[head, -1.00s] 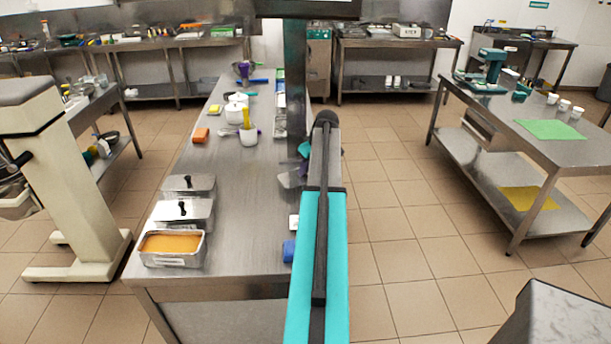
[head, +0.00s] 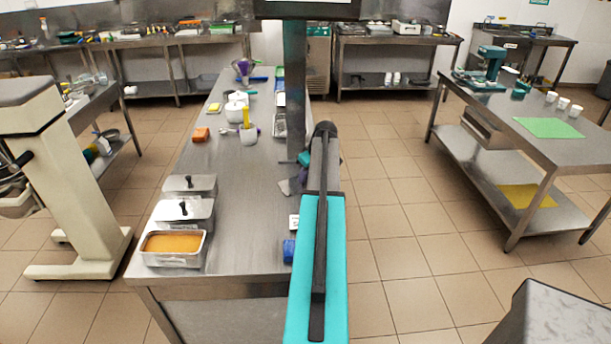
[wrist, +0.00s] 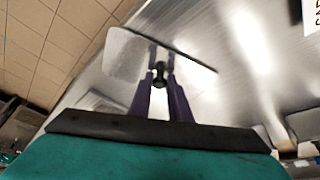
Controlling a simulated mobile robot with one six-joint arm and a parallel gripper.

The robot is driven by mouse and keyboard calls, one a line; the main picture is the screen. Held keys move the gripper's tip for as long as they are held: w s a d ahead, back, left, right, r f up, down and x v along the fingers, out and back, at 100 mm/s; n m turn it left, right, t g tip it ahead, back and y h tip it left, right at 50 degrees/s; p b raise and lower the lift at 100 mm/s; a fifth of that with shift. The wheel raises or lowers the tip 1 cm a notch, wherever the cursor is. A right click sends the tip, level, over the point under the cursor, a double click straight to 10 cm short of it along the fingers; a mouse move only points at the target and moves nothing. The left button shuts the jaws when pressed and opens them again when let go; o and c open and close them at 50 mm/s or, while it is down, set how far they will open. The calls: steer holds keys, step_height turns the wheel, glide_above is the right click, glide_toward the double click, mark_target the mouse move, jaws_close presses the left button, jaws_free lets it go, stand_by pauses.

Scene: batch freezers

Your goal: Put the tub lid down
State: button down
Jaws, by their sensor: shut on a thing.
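My gripper (wrist: 161,88) shows in the wrist view with its two purple fingers shut on the black knob of a metal tub lid (wrist: 124,57). The lid is a flat grey plate, held over the steel table top; whether it touches the table I cannot tell. In the head view my arm and column hide the gripper, and only a grey piece, likely the lid (head: 289,186), shows beside them. An open metal tub (head: 173,260) with orange contents stands at the table's front left. Behind it are two tubs (head: 184,214) (head: 189,187) with knobbed lids on.
The steel table (head: 235,205) is bare between the tubs and my arm. A blue block (head: 289,250) and a white item (head: 294,221) lie near its right edge. Farther back are an orange block (head: 201,134), a white cup (head: 248,135) and a yellow sponge (head: 214,107).

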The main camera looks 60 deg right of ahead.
steer(key=shift+f, duration=0.15)
steer(key=c, duration=1.6)
jaws_free()
steer(key=shift+c, duration=0.2)
steer(key=shift+s+r, duration=0.1)
steer(key=shift+r, duration=0.2)
steer(key=b+v, duration=0.3)
steer(key=v, duration=0.8)
steer(key=shift+r, duration=0.35)
steer(key=shift+s, duration=0.1)
steer(key=shift+s, duration=0.1)
